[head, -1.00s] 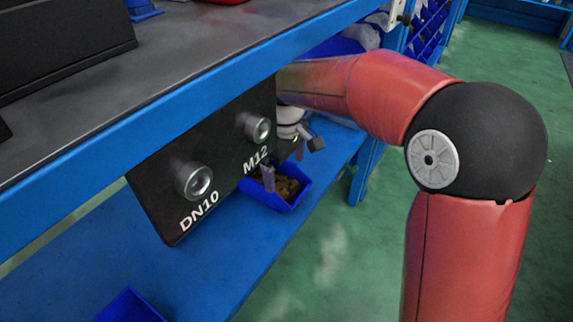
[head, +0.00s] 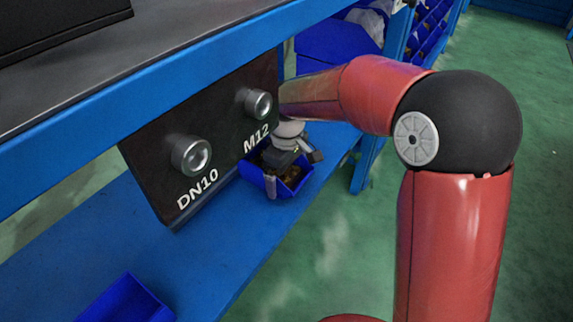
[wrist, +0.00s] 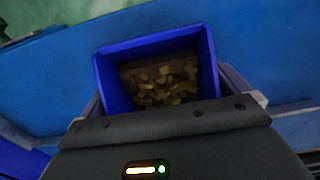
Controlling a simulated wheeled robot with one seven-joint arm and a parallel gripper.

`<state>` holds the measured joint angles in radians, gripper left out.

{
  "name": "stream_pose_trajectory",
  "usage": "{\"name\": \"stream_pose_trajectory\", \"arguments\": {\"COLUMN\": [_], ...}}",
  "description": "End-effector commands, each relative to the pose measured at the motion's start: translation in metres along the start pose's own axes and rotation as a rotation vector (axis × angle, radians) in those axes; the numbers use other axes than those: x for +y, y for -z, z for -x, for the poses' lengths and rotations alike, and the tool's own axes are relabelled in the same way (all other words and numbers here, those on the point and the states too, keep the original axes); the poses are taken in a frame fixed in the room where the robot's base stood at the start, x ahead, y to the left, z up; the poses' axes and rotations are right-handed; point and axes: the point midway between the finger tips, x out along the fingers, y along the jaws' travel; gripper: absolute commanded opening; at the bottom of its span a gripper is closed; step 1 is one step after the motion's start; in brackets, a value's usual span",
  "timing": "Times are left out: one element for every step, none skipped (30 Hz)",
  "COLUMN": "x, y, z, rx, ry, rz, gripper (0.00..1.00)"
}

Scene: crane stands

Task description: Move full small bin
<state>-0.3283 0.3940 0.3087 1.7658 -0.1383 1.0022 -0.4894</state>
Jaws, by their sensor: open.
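The small blue bin (head: 294,187) stands on the lower blue shelf, beneath the M12 end of the dark panel. In the wrist view the bin (wrist: 108,84) is filled with many small brass-coloured pieces. My gripper (head: 289,170) is over the bin, with one grey finger down at its near side. In the wrist view my gripper (wrist: 166,97) is open, with a finger along the left and right outer walls of the bin. Whether the fingers touch the walls cannot be told. The gripper body hides the bin's near edge in that view.
The dark panel (head: 160,185) marked DN10 and M12, with two metal fittings, hangs below the workbench edge (head: 100,135) beside my gripper. Another blue bin (head: 125,299) sits at the front of the shelf (head: 205,245). A larger blue bin (head: 335,45) is behind my arm. Green floor lies right.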

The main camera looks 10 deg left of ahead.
Motion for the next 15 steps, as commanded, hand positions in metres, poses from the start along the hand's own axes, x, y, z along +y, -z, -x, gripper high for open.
{"name": "stream_pose_trajectory", "arguments": {"x": [-0.0001, -0.0001, -0.0001, -0.0001, -0.0001, -0.0001, 0.0, 0.0, 0.0, 0.0, 0.0, 0.0, 0.0, 0.0, 0.0], "y": [-0.0001, -0.0002, -0.0003, -0.0003, -0.0003, -0.0003, -0.0003, -0.0003, -0.0003, -0.0003, -0.0003, -0.0003, -0.0003, -0.0003, -0.0003], "z": [-0.0034, -0.0043, -0.0051, -0.0054, -0.0056, -0.0055, -0.0054, -0.0054, -0.0053, -0.0053, -0.0053, -0.0052, -0.0052, -0.0052, -0.0051], "rx": [-0.001, -0.001, -0.001, -0.001, -0.001, -0.001, -0.001, -0.001, -0.001, -0.001, -0.001, -0.001, -0.001, -0.001, -0.001], "ry": [0.0, 0.0, 0.0, 0.0, 0.0, 0.0, 0.0, 0.0, 0.0, 0.0, 0.0, 0.0, 0.0, 0.0, 0.0], "rz": [0.0, 0.0, 0.0, 0.0, 0.0, 0.0, 0.0, 0.0, 0.0, 0.0, 0.0, 0.0, 0.0, 0.0, 0.0], "gripper": [1.0, 1.0, 1.0, 1.0, 1.0, 1.0, 1.0, 1.0, 1.0, 1.0, 1.0, 0.95, 0.91, 0.87, 0.82]}}
